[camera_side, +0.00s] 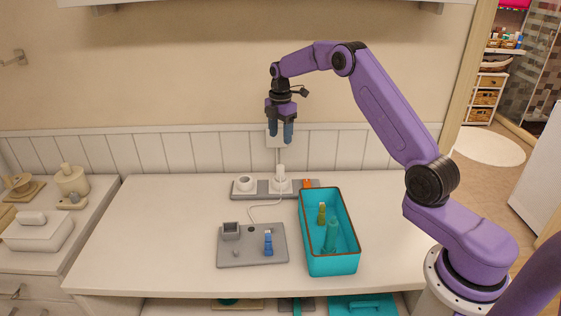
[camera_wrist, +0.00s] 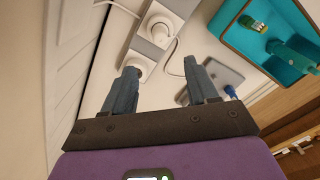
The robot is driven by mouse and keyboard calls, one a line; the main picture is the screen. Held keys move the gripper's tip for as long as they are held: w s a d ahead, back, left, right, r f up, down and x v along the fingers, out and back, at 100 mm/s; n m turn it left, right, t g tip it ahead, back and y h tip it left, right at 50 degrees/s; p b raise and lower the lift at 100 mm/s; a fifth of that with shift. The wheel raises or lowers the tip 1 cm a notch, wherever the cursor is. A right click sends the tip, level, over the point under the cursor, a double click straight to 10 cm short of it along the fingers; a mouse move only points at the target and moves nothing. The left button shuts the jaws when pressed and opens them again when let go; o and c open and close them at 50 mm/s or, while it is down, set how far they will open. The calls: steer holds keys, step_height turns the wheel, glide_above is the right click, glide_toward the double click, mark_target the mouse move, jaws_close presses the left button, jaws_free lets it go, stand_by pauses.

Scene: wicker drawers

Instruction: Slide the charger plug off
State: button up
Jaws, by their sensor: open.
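The white charger plug (camera_side: 281,180) appears to sit in the middle of the grey power strip (camera_side: 262,194) at the back of the counter. A white cord runs from it towards the grey tray. In the wrist view the plug (camera_wrist: 160,27) shows near the top, beyond the strip's round white socket (camera_wrist: 138,67). My gripper (camera_side: 281,138) is open and empty, its blue fingers pointing down well above the strip. In the wrist view the gripper (camera_wrist: 161,68) has its fingers wide apart with nothing between them.
A teal bin (camera_side: 331,267) holding a yellow-green item and a teal item stands right of the strip. A grey tray (camera_side: 262,259) with a small grey box and a blue stick lies in front. An orange switch (camera_side: 308,183) is at the strip's right end.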

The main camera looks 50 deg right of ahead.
mark_target(281, 165)
step_height(281, 165, down, 14)
steer(key=shift+r, duration=0.2)
stand_by(0.4)
jaws_close()
steer(key=shift+r, duration=2.9)
